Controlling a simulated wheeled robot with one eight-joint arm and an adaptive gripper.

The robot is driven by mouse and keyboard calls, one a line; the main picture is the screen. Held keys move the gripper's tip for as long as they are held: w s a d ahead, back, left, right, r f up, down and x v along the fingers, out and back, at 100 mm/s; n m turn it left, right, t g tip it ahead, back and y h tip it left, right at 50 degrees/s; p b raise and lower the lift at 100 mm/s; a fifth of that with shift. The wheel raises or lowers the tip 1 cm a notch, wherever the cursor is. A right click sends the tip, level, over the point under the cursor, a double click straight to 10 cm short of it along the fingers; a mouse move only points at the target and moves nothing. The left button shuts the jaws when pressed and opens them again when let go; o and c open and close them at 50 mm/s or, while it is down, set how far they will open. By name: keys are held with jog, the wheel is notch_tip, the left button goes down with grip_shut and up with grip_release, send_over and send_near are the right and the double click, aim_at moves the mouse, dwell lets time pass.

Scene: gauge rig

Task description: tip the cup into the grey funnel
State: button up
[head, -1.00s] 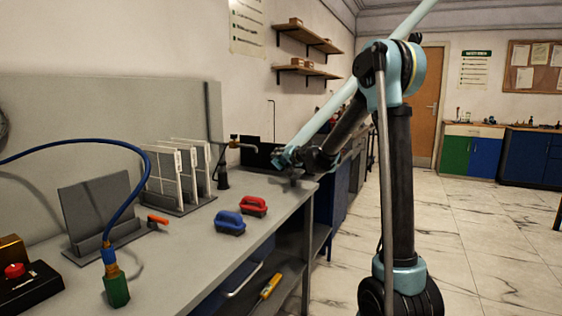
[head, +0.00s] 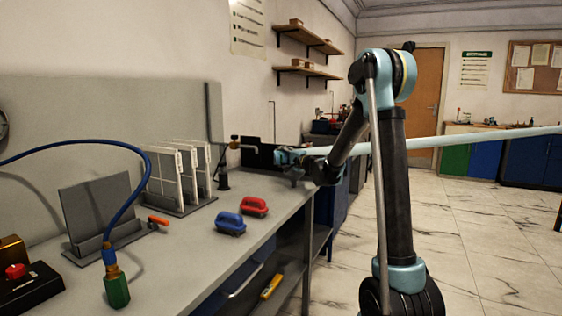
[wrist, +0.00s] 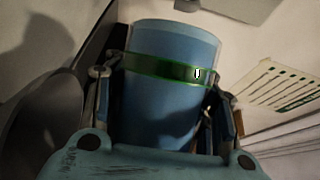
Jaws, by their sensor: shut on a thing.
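The cup (wrist: 165,105) fills the middle of the wrist view. It is clear-walled, looks blue, and has a green band around it. My gripper (wrist: 168,90) is shut on the cup, with one finger on each side. In the head view my gripper (head: 284,157) is above the far end of the bench, in front of a black panel. The cup cannot be made out there. I cannot make out the grey funnel in either view.
The grey bench (head: 190,245) holds a blue handled block (head: 230,223), a red one (head: 253,206), a white-framed rack (head: 180,180) and a hose with a green fitting (head: 117,290). A tap (head: 238,144) and the black panel (head: 258,153) stand close to my gripper.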

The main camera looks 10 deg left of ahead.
jog(key=shift+w+d+r+m+t, duration=0.1)
jog(key=shift+d+r+m+t, duration=0.15)
jog(key=shift+m, duration=0.25)
jog(key=shift+w+d+r+m+t, duration=0.15)
jog(key=shift+r+m, duration=0.1)
jog(key=shift+m, duration=0.25)
jog(key=shift+s, duration=0.1)
dwell(1.1)
dwell(0.9)
